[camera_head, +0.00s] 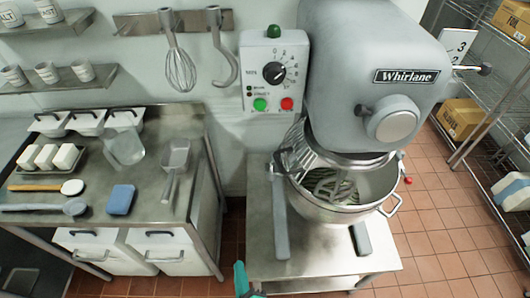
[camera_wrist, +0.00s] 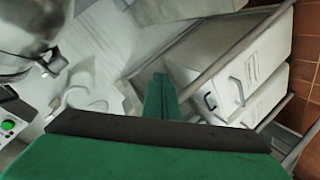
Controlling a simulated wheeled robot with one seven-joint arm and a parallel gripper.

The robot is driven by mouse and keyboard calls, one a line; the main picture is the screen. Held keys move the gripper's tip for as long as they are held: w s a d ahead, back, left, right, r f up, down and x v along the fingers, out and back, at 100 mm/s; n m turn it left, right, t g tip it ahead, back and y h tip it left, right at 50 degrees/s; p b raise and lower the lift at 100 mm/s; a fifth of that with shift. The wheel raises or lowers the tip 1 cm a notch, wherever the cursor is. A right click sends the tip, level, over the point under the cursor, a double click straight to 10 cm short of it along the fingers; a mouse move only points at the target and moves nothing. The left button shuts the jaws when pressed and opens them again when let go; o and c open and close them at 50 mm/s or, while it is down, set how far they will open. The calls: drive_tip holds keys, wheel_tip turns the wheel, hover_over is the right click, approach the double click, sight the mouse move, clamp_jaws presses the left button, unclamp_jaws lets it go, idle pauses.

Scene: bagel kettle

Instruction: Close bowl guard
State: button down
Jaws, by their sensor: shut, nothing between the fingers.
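The large grey stand mixer (camera_head: 375,75) stands on a steel table, with its steel bowl (camera_head: 345,207) under the head. The wire bowl guard (camera_head: 298,150) shows at the left of the bowl, with a dark handle at its left end. The front and right of the bowl opening are uncovered, and the beater (camera_head: 333,188) shows inside. My gripper (camera_head: 241,278) is green, low in the head view, in front of the mixer table and apart from the guard. In the wrist view its fingers (camera_wrist: 160,92) are together and hold nothing.
The control box (camera_head: 273,72) with green and red buttons is left of the mixer head. A steel counter (camera_head: 100,180) with utensils stands left, with white bins (camera_head: 165,252) below. Wire shelving (camera_head: 485,75) with boxes is at right. Tiled floor lies between.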

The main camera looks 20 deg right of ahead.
drive_tip(key=w+d+r+n+h, duration=0.1)
drive_tip(key=w+d+r+h, duration=0.2)
drive_tip(key=w, duration=0.5)
drive_tip(key=w+d+r+n+h, duration=0.2)
drive_tip(key=w+r+h, duration=0.25)
drive_tip(key=w, duration=0.35)
drive_tip(key=w+r+m+g+h, duration=0.2)
drive_tip(key=r+m+g+h, duration=0.15)
drive_tip(key=r, duration=0.65)
drive_tip(key=w+r+m+g+h, duration=0.2)
drive_tip(key=r+g+h, duration=0.2)
drive_tip(key=r, duration=0.6)
drive_tip(key=shift+s+d, duration=0.2)
drive_tip(key=shift+d, duration=2.2)
drive_tip(key=shift+s+d, duration=0.15)
drive_tip(key=shift+d, duration=2.25)
drive_tip(key=shift+d, duration=0.1)
